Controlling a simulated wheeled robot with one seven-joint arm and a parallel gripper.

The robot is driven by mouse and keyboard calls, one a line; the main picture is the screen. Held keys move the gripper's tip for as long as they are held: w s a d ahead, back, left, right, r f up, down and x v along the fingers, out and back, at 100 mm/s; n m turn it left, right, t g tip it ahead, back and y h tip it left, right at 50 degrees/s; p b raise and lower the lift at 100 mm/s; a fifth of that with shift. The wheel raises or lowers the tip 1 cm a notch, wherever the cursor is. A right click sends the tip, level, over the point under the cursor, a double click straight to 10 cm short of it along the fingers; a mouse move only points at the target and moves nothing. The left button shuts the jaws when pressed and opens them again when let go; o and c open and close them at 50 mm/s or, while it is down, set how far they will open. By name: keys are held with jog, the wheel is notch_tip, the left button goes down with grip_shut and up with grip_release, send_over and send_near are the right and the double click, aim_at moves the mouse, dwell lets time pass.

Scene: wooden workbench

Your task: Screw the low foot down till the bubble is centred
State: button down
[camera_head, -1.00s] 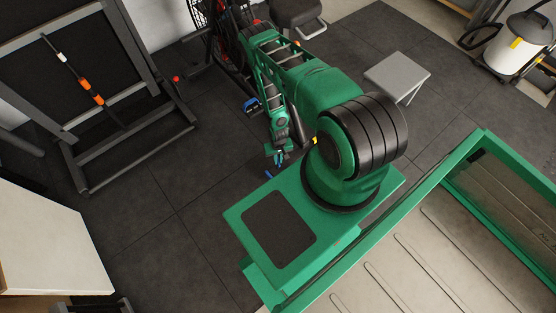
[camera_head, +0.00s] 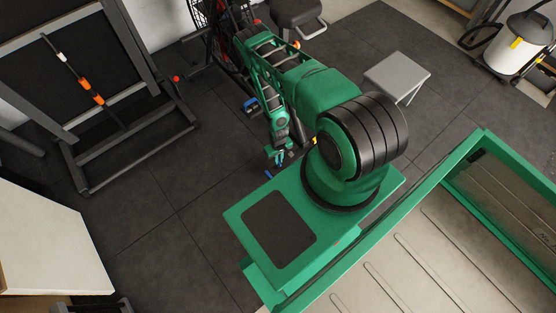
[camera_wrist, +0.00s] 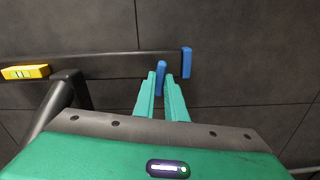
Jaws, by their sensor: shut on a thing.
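In the wrist view, my gripper (camera_wrist: 161,86) has its teal fingers closed on a blue foot (camera_wrist: 161,68) at the edge of a dark bar (camera_wrist: 115,66). A second blue piece (camera_wrist: 187,62) caps the right end of the bar. A yellow spirit level (camera_wrist: 26,72) sits towards the bar's left, with a greenish vial; the bubble's position is too small to read. In the head view, my gripper (camera_head: 279,158) is small and low by the floor, beside a blue piece (camera_head: 268,174). The yellow level (camera_head: 314,140) shows only as a patch beside my arm.
An exercise bike (camera_head: 212,12) stands behind my arm, partly hidden by it. A grey stool (camera_head: 396,72) is to the right. A dark frame (camera_head: 125,85) with an orange-marked pole stands left. Dark tiled floor (camera_head: 180,190) is open between frame and my base.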

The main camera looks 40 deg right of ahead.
jog(key=c, duration=1.8)
grip_release()
jog(key=shift+w, duration=0.1)
notch_tip(320, 180, up, 11)
jog(key=shift+f, duration=0.1)
